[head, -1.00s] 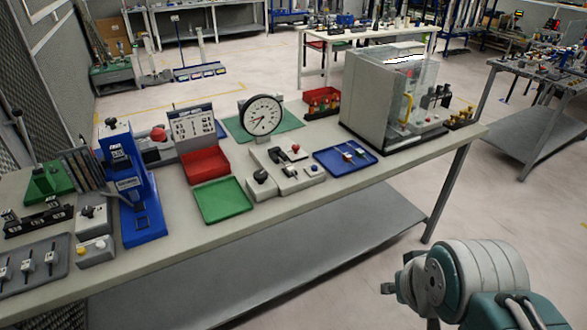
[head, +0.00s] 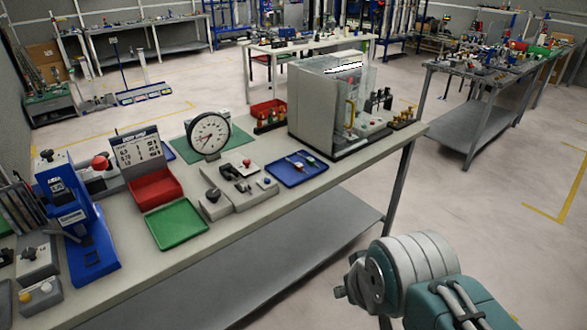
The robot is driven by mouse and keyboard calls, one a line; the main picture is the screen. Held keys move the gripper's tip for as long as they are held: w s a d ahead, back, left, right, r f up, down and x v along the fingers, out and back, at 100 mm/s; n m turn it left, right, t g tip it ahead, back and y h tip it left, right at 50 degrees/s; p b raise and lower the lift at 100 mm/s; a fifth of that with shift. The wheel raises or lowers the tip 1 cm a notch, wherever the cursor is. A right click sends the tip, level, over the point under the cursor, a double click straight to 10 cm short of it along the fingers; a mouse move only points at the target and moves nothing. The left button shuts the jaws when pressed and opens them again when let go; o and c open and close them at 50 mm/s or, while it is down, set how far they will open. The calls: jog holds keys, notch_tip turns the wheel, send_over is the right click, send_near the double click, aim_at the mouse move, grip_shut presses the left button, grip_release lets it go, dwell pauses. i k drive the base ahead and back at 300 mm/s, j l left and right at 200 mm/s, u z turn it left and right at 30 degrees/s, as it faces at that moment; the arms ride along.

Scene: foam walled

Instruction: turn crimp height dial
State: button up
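A white round gauge with a black rim (head: 209,135) stands upright on the bench. In front of it is a grey fixture (head: 237,187) with a black knob (head: 213,194), a red knob (head: 247,164) and a blue button. A blue press (head: 75,215) stands at the left, beside a grey box with a dark knob (head: 31,255). I cannot tell which of these is the crimp height dial. My arm shows at the lower right, off the bench's front edge, apart from everything on it. The small grey parts at its left end may be my gripper (head: 347,291); its fingers are not clear.
The long bench (head: 300,198) has a lower shelf. It also holds a green tray (head: 176,223), a red bin (head: 156,190), a blue tray (head: 296,169) and a clear-guarded machine (head: 316,105). The floor (head: 480,230) on the right is open, up to another bench (head: 470,113).

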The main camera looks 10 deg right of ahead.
aim_at(48, 154)
jog(key=u, duration=1.45)
